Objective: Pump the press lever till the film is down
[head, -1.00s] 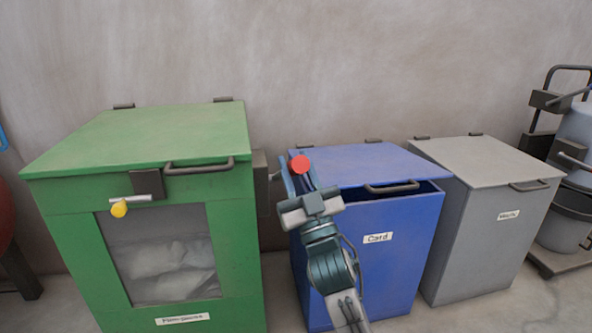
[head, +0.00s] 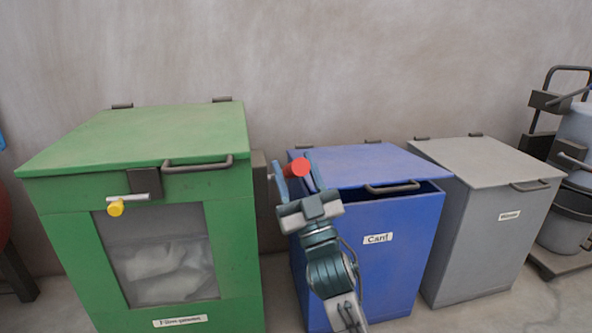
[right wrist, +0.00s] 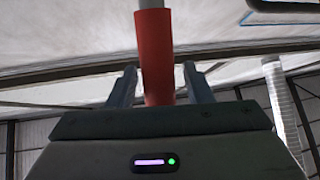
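The green press (head: 54,245) stands at the left with its lid down. Pale crumpled film (head: 165,272) shows in the lower part of its front window. The press lever's red grip (head: 297,167) stands out at the press's right side. My right gripper (head: 300,178) is at this grip with one finger on either side. In the right wrist view the red grip (right wrist: 155,60) rises between the two spread fingers (right wrist: 160,88), with a gap on its right, so the gripper looks open around it. My left gripper is out of view.
A blue card bin (head: 412,250) stands close behind and to the right of my right arm. A grey bin (head: 470,245) is beside it. A cart with drums (head: 568,215) is at the far right.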

